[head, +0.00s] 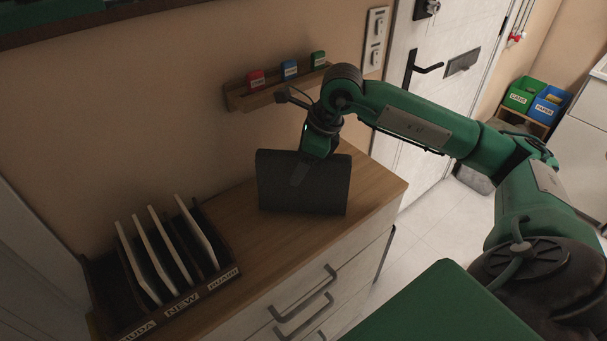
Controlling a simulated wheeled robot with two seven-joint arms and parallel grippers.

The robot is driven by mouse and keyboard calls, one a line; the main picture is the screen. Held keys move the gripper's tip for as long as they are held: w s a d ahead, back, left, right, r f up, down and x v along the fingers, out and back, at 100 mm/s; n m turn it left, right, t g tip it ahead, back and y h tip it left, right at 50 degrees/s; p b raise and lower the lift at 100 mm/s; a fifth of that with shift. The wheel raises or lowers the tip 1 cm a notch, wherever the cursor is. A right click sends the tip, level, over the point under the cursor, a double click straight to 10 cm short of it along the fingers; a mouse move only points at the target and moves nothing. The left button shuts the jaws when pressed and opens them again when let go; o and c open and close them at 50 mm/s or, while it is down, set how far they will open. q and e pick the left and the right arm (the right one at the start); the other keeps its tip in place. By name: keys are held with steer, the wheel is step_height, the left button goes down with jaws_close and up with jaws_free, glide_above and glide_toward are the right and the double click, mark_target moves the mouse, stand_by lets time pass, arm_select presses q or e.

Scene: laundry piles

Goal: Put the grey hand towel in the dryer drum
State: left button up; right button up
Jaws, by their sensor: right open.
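No grey hand towel and no dryer drum can be made out in the head view. A dark grey, flat rectangular thing (330,190) stands nearly upright on the wooden top of a cabinet; I cannot tell what it is. My right gripper (301,172) points down at its upper middle, with the fingers hard to make out against the dark surface. It is open; whether it touches the dark thing is unclear. My left gripper is out of view.
A dark rack (219,265) with several pale boards stands left on the cabinet top (377,181). A wall shelf (262,99) holds red, blue and green blocks. A white door (440,90) stands behind; green (521,93) and blue (549,104) bins stand at right.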

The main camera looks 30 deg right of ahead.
steer(key=c, duration=1.2)
steer(key=shift+r, duration=0.1)
